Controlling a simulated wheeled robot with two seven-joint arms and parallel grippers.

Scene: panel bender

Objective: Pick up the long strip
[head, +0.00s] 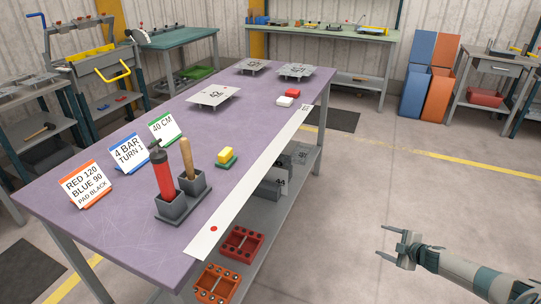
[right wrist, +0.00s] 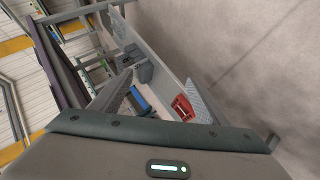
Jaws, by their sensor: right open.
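The long strip (head: 262,170) is a flat, pale strip lying along the right edge of the purple table. It has a red dot near its front end and a small printed mark at its far end. My right gripper (head: 384,242) is open and empty, out over the floor to the right of the table and apart from the strip. Its two spread fingers also show in the right wrist view (right wrist: 154,92), where a pale long band runs beyond them; I cannot tell whether it is the strip. My left gripper is not in view.
The purple table (head: 120,225) carries a grey holder (head: 183,205) with red and wooden handles, a yellow-green block (head: 227,158), sign cards and grey plates. Red (head: 242,243) and orange (head: 217,283) trays sit below its right edge. Floor right of the table is clear.

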